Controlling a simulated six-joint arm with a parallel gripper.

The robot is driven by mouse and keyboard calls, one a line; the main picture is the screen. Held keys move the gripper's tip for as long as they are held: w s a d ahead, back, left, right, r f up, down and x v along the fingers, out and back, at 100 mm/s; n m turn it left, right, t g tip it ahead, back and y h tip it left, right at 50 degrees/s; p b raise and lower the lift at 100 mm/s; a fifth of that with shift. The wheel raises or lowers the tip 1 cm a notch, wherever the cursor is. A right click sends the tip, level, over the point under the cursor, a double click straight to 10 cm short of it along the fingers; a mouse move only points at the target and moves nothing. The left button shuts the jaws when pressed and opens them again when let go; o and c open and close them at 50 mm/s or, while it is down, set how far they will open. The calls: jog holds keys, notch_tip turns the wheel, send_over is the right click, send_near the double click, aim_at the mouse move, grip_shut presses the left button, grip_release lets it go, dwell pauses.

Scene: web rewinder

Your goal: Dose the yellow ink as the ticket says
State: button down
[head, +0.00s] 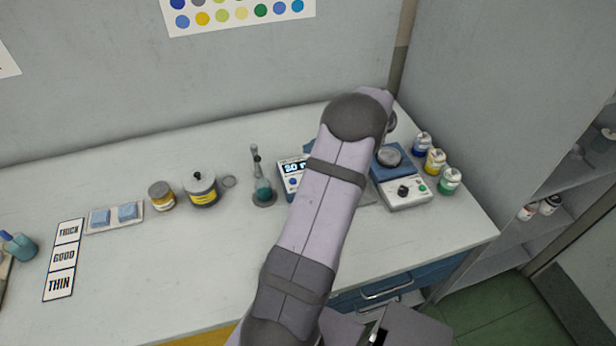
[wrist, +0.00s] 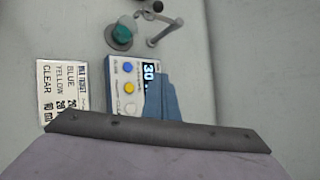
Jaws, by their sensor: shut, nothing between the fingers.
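A white dosing unit (head: 290,181) stands mid-bench, partly hidden behind my arm. In the wrist view the unit (wrist: 119,75) shows blue, yellow (wrist: 128,88) and whitish buttons and a lit display (wrist: 149,72) reading about 30. The ink ticket (wrist: 62,92) lies beside it, with lines for blue, yellow and clear; its amounts are only partly legible. A flask of teal liquid (head: 263,188) stands by the unit, also in the wrist view (wrist: 124,32). My gripper's blue fingers (wrist: 160,80) are shut and empty beside the display; contact cannot be told.
A blue-topped stirrer (head: 401,190) and ink bottles (head: 434,162) stand right of my arm.

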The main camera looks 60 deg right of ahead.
jog(key=shift+f, duration=0.15)
jog(key=shift+f+b, duration=3.1)
jog(key=shift+f, duration=1.2)
jog(key=shift+f, duration=0.15)
jog(key=shift+f+b, duration=0.3)
jog(key=shift+b, duration=0.1)
jog(key=shift+f+b, duration=0.3)
jog(key=shift+f, duration=0.1)
jog(key=shift+r, duration=0.15)
jog(key=shift+r+p, duration=0.5)
jog(key=shift+r, duration=0.2)
jog(key=shift+r+p, duration=1.75)
jog(key=shift+r, duration=0.75)
